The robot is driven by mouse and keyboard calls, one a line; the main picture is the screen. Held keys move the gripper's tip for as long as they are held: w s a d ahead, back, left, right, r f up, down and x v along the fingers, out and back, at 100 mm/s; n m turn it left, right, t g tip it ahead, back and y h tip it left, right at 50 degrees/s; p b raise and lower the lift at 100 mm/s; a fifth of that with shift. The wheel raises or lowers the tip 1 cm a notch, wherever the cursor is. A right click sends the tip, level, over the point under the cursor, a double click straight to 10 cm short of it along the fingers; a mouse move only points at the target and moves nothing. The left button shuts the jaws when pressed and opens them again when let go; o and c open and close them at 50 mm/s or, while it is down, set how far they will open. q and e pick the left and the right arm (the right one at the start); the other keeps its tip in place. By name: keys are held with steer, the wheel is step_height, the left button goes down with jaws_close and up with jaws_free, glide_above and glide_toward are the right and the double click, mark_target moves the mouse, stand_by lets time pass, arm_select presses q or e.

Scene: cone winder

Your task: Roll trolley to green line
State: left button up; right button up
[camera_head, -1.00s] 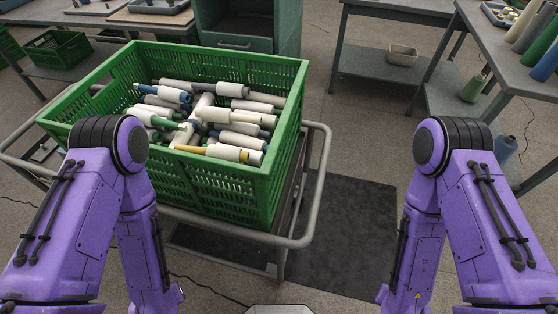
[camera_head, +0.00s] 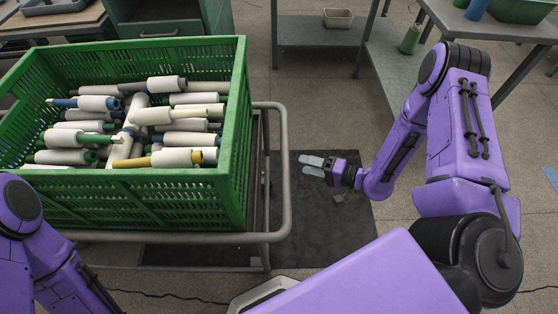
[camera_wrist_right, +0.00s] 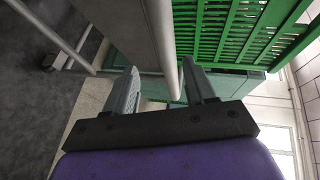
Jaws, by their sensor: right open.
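The trolley has a grey tubular frame, and its rounded rail (camera_head: 287,180) runs beside and below the right side of a green crate (camera_head: 243,140). My right gripper (camera_head: 304,165) is open and empty just right of this rail, fingertips pointing towards it. In the right wrist view the open fingers (camera_wrist_right: 163,88) point at the grey rail tube (camera_wrist_right: 160,40), which shows between and beyond them; I see no grip on it. The crate's slatted side (camera_wrist_right: 235,30) is above. My left arm shows at lower left, its gripper out of view. No green line is visible.
The crate holds several yarn cones (camera_head: 185,140). A dark mat (camera_head: 340,215) lies on the floor under my right gripper. Grey tables with a shelf (camera_head: 320,35) stand at the back and right. A dark cable runs along the floor in front.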

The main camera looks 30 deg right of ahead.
steer(key=w+a+f+y, duration=0.1)
steer(key=w+a, duration=0.6)
steer(key=shift+w+f+b, duration=0.15)
steer(key=shift+b, duration=0.15)
steer(key=shift+d, duration=0.1)
jaws_close()
